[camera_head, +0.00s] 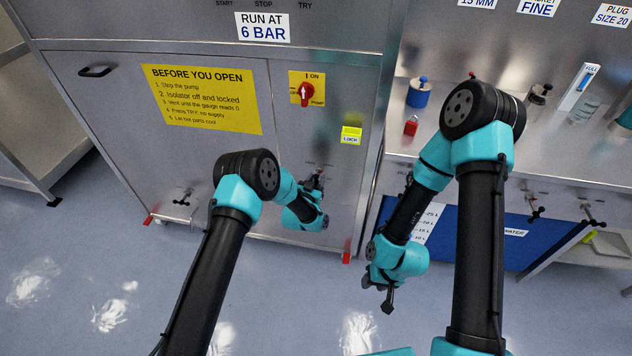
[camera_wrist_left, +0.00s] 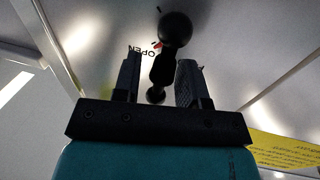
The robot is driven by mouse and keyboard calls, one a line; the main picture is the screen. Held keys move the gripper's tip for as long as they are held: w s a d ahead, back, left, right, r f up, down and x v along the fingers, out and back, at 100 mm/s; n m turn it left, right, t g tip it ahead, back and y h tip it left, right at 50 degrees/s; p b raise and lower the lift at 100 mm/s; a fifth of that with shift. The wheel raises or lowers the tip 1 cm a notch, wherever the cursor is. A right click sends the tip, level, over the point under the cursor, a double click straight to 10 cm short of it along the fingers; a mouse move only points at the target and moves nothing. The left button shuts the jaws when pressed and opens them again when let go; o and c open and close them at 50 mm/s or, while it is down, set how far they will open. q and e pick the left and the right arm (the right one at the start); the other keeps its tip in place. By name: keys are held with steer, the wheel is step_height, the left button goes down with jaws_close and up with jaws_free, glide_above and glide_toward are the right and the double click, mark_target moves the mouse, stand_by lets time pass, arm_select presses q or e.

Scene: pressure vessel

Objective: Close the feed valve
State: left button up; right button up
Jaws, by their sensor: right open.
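In the left wrist view a black valve handle (camera_wrist_left: 165,62) with round ball ends stands in front of a steel panel, beside the printed word OPEN. My left gripper (camera_wrist_left: 160,72) is open, with one finger on each side of the handle and small gaps showing. In the head view my left gripper (camera_head: 319,182) is at the lower right of the cabinet front and mostly hides this valve. I cannot read a name on it. My right gripper (camera_head: 385,295) is open and empty, hanging low in front of the blue panel, apart from everything.
A red isolator switch (camera_head: 306,93) and a yellow notice (camera_head: 203,98) are on the cabinet front. Another small valve (camera_head: 182,197) is low at left. Further valve handles (camera_head: 536,208) are under the right bench, which carries a red padlock (camera_head: 411,126) and a blue-topped container (camera_head: 419,93).

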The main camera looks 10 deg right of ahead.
arm_select(q)
jaws_close()
